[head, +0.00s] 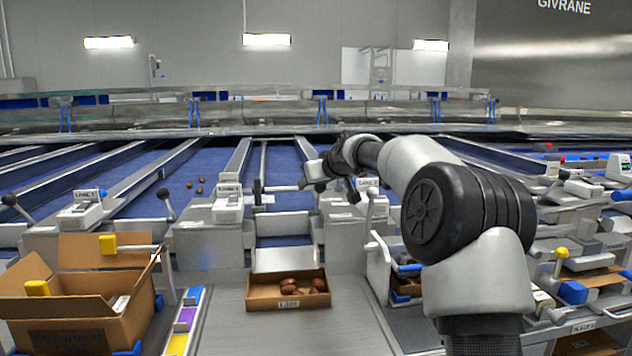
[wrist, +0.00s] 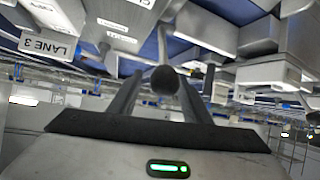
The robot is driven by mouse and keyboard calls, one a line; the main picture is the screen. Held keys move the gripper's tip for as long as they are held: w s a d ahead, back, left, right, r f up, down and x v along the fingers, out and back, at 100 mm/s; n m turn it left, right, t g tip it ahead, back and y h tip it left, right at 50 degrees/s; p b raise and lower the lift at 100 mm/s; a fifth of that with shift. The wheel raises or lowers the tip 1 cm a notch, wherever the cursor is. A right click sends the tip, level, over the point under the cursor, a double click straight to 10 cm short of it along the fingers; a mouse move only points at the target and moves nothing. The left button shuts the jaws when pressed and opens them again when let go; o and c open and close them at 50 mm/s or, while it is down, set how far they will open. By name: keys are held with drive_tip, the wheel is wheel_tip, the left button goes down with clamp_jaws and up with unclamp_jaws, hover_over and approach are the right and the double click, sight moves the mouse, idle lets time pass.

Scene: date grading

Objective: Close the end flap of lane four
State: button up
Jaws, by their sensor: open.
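In the wrist view my gripper (wrist: 161,72) has its two dark fingers spread, with a black lever knob (wrist: 165,82) showing between them. I cannot tell whether the fingers touch it. In the head view my arm reaches from the right to the middle lane, where a gate opening with a metal lip (head: 284,258) stands above a cardboard tray (head: 262,304) of brown dates. I cannot read lane four's number or make out its flap's position for certain. A LANE 3 label (wrist: 42,40) shows at upper left in the wrist view.
Label boxes (head: 228,206) and another knobbed lever (head: 163,193) line the lane ends. An open carton (head: 75,315) with a yellow item stands at front left. The metal table (head: 325,335) around the date tray is clear. A few dates lie on the blue belt (head: 215,165).

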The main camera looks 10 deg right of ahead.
drive_tip(key=v, duration=1.7)
drive_tip(key=shift+s+b, duration=0.2)
drive_tip(key=shift+b, duration=0.15)
drive_tip(key=shift+r, duration=0.1)
